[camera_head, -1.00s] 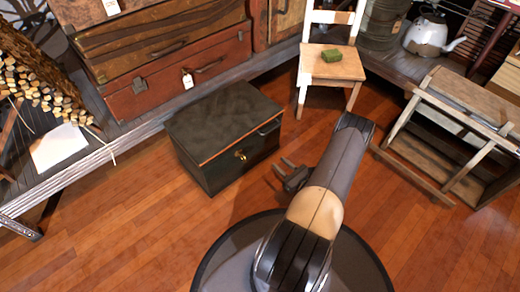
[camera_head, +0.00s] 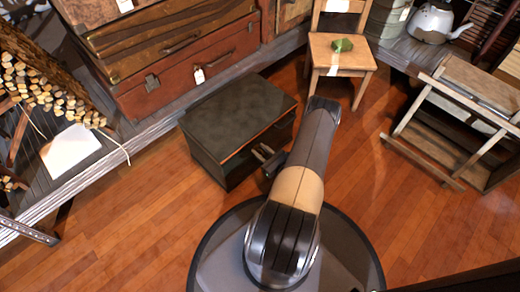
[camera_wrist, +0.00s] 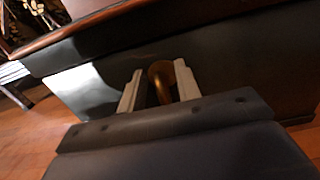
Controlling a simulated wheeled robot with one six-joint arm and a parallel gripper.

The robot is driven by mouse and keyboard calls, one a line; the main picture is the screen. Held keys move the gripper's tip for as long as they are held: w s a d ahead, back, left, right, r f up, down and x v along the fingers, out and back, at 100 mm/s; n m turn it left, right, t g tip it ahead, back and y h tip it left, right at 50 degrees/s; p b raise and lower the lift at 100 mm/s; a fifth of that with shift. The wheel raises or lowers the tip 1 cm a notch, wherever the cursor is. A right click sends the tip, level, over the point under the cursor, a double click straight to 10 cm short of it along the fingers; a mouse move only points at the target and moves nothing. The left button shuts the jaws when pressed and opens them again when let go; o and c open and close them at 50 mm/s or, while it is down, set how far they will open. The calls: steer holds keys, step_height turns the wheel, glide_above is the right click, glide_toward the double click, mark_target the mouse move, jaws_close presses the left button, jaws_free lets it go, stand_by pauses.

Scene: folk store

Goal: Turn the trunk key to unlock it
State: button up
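The trunk (camera_head: 238,122) is a dark green-black box with a reddish-brown lid edge, standing closed on the wooden floor. In the wrist view its front face (camera_wrist: 250,65) fills much of the picture. The brass key (camera_wrist: 161,82) shows on that face, between my two light grey fingers. My gripper (camera_wrist: 160,88) is open around the key, one finger on each side, with a gap visible beside it. In the head view my gripper (camera_head: 264,154) is at the trunk's front, and the key is hidden there.
A wooden chair (camera_head: 340,62) with a green block stands behind the trunk to the right. A low shelf with suitcases (camera_head: 190,75) runs behind. A wooden rack (camera_head: 460,120) stands at the right. Floor (camera_head: 130,215) to the left is clear.

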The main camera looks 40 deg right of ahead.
jaws_close()
stand_by(0.5)
steer(key=m+b, duration=0.2)
steer(key=shift+d+f+m, duration=0.15)
steer(key=shift+d+m, duration=0.05)
steer(key=shift+m, duration=0.1)
steer(key=m+b, duration=0.1)
steer(key=m, duration=0.2)
steer(key=shift+d+m, duration=0.15)
steer(key=shift+m, duration=0.15)
steer(key=m, duration=0.5)
steer(key=shift+d+f+m, duration=0.1)
steer(key=shift+d+m, duration=0.1)
steer(key=shift+m, duration=0.1)
steer(key=m, duration=0.6)
steer(key=shift+f, duration=0.3)
steer(key=shift+d, duration=0.1)
